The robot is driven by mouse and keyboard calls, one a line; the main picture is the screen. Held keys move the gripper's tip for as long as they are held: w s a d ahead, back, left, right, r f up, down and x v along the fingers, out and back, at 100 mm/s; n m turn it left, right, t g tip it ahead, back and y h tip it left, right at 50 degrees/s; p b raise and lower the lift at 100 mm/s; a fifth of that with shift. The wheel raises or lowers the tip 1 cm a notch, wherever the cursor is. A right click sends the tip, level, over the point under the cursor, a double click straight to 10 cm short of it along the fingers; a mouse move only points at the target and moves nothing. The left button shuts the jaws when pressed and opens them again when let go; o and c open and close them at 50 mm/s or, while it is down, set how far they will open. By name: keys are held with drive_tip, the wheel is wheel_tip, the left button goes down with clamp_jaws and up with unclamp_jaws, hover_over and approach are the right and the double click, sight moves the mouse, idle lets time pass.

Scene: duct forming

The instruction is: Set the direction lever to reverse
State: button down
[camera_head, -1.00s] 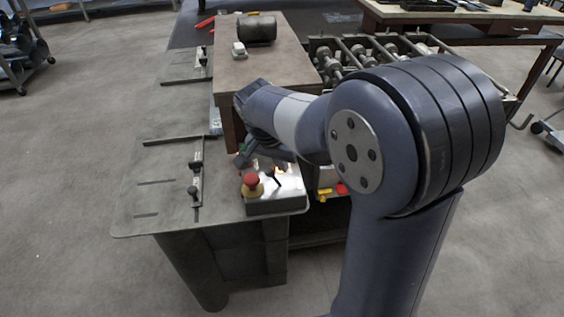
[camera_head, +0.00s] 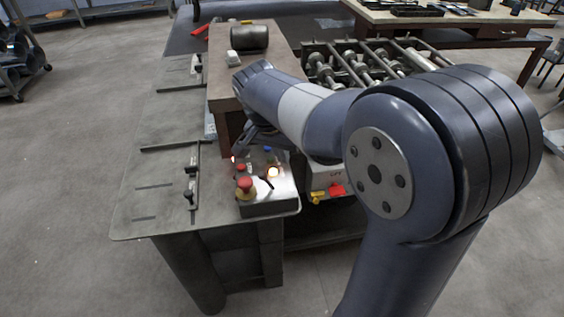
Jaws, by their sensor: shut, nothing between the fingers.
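The control box (camera_head: 268,206) is a grey metal box on the near right corner of the table. A thin dark lever (camera_head: 266,183) stands on its top, leaning to the upper left in the picture; its labels are too small to read. A red mushroom button (camera_head: 244,184) on a yellow base is left of the lever, and a lit lamp (camera_head: 274,172) is just behind it. My gripper (camera_head: 238,151) is shut and empty, above the far left edge of the box and apart from the lever. My wrist partly hides its fingers.
A small red button (camera_head: 241,167) and a blue button (camera_head: 267,150) are at the back of the box. Black clamps (camera_head: 191,190) stand on the table to the left. A roller machine (camera_head: 360,65) lies behind my arm. A yellow handle (camera_head: 316,197) is right of the box.

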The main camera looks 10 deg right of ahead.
drive_tip(key=a+r, duration=0.3)
drive_tip(key=r, duration=0.2)
drive_tip(key=shift+s+a+r+b, duration=0.15)
drive_tip(key=shift+s+r+b, duration=0.15)
drive_tip(key=shift+s+r, duration=0.1)
drive_tip(key=shift+f, duration=0.15)
hover_over(268, 181)
drive_tip(key=d, duration=0.2)
wheel_tip(268, 181, down, 12)
drive_tip(key=shift+s+d+f+y+b, duration=0.15)
drive_tip(key=shift+s+d+y+b, duration=0.5)
drive_tip(key=shift+s, duration=0.25)
drive_tip(key=shift+w+d+f+g+y+b, duration=0.1)
drive_tip(key=shift+d+f+g+y+b, duration=0.1)
drive_tip(key=shift+f+g+y+b, duration=0.25)
drive_tip(key=shift+d+t+y, duration=0.25)
drive_tip(key=shift+d+y, duration=0.2)
drive_tip(key=shift+y, duration=0.15)
drive_tip(key=shift+w+d+f+y+b, duration=0.1)
drive_tip(key=shift+w+d+y+b, duration=0.1)
drive_tip(key=shift+d+y+b, duration=0.3)
drive_tip(key=shift+a, duration=0.15)
